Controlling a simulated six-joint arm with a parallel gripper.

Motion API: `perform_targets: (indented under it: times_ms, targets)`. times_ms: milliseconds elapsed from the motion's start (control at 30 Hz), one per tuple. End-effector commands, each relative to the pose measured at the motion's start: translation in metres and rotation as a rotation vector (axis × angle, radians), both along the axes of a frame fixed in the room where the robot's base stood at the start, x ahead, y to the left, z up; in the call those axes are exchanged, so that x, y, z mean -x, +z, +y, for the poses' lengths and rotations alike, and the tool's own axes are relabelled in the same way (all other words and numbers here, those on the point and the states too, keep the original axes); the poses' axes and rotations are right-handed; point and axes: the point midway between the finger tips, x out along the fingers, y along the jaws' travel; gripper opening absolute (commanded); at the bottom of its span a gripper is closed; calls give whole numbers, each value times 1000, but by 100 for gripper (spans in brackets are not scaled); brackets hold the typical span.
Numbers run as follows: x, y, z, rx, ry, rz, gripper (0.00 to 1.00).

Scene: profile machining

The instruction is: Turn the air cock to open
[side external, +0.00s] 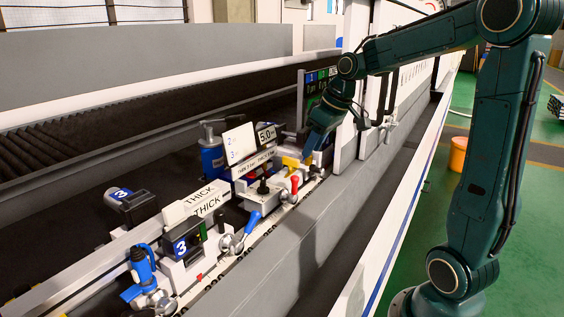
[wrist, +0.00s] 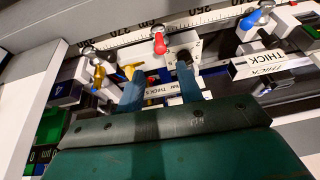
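Several coloured handles are in view, and I cannot tell for certain which is the air cock. A red-tipped lever (side external: 294,185) stands on the clamp unit by the scale; in the wrist view the red lever (wrist: 160,44) shows beyond and between my fingertips. A yellow lever (side external: 291,162) is just behind it; in the wrist view it (wrist: 130,70) is close to the left fingertip. A black knob (wrist: 183,58) is by the right fingertip. My gripper (wrist: 160,88) is open, with two blue fingers apart above the unit. Contact cannot be told.
A blue lever (side external: 252,222) sits on the nearer side of the same rail. A second unit with a blue-handled clamp (side external: 142,264) and white THICK labels (side external: 208,198) stands at front left. A white machine post (side external: 348,130) rises close to my arm.

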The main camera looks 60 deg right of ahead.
Motion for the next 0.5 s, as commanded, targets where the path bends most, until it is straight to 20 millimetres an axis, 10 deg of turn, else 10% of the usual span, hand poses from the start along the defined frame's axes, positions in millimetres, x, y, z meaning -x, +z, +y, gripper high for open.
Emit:
perform_targets:
  times_ms: [500]
  targets:
    - [-18, -45, 2, -4, -1, 5, 36]
